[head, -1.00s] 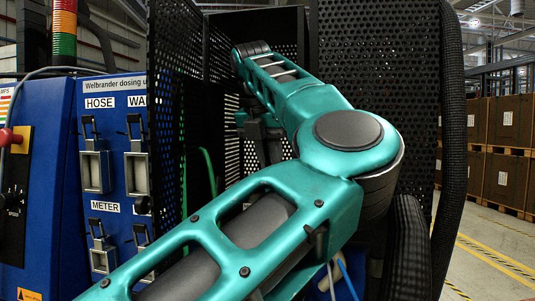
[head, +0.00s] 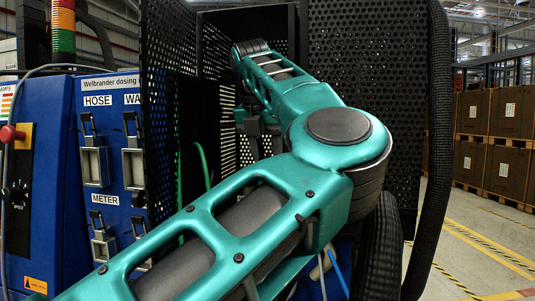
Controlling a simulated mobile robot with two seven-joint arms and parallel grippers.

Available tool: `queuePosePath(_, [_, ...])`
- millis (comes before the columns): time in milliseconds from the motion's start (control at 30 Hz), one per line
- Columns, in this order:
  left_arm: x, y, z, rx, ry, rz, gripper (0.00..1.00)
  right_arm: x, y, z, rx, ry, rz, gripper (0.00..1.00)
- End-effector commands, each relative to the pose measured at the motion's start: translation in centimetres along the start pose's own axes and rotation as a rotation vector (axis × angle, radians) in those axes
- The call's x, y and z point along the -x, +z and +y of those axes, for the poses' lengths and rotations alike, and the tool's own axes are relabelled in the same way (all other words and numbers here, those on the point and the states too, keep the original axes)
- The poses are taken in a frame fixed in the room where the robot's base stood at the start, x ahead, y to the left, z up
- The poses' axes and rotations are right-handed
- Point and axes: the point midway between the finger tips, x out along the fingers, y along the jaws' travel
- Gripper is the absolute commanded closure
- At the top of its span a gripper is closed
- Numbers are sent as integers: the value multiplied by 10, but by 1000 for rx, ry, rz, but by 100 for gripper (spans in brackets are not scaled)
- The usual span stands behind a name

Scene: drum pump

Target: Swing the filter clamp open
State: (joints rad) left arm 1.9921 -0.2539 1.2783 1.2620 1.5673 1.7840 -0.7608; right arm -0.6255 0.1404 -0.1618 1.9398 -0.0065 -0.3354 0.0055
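My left arm, teal, comes in from the lower left, bends at a large elbow right of centre and reaches back up and left into a black perforated enclosure (head: 368,60). My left gripper (head: 254,140) is a small dark shape below the wrist, inside the enclosure; its fingers are too dark and small to read. I cannot make out the filter clamp; my arm and the black mesh panels cover much of the enclosure's inside. My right gripper is not in view.
A green hose (head: 204,165) runs beside the mesh. A thick black hose (head: 436,150) hangs at the right. Boxes (head: 507,113) and open floor lie beyond.

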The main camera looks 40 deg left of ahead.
Motion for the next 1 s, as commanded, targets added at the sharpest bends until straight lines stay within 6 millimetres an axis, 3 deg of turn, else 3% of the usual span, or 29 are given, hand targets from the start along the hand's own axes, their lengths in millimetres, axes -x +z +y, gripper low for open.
queuePosePath(367, [7, 0, 3, 6, 4, -3, 58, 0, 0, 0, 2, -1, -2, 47])
queuePosePath(467, [21, 0, 3, 7, 4, -4, 58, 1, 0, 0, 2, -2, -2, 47])
queuePosePath(800, [96, 1, 2, 4, 3, -4, 58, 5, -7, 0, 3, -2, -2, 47])
queuePosePath(1000, [123, 0, 2, 5, 2, -1, 58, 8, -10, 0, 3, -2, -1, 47])
